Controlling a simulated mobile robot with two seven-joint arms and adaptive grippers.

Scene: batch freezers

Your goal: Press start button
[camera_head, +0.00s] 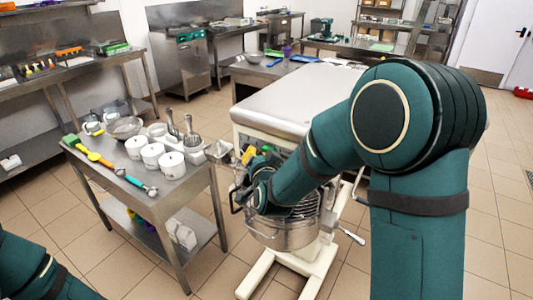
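A cream machine with a stainless top (305,98) and a round steel bowl (282,235) with a wire guard stands at the centre. Small yellow (248,155) and green (266,149) parts show on its near side; I cannot tell which is the start button. My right arm reaches across the machine from the right. My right gripper (244,186) is at the machine's front left, just below the coloured parts. It is small and partly hidden by my wrist, so its fingers and any contact are unclear. My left arm shows at the bottom left; its gripper is out of view.
A steel cart (178,200) left of the machine holds white canisters (153,155), a glass bowl (126,127) and coloured utensils (96,157). The machine's cream base legs (262,279) extend along the tiled floor. Steel worktables line the back, with open floor between.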

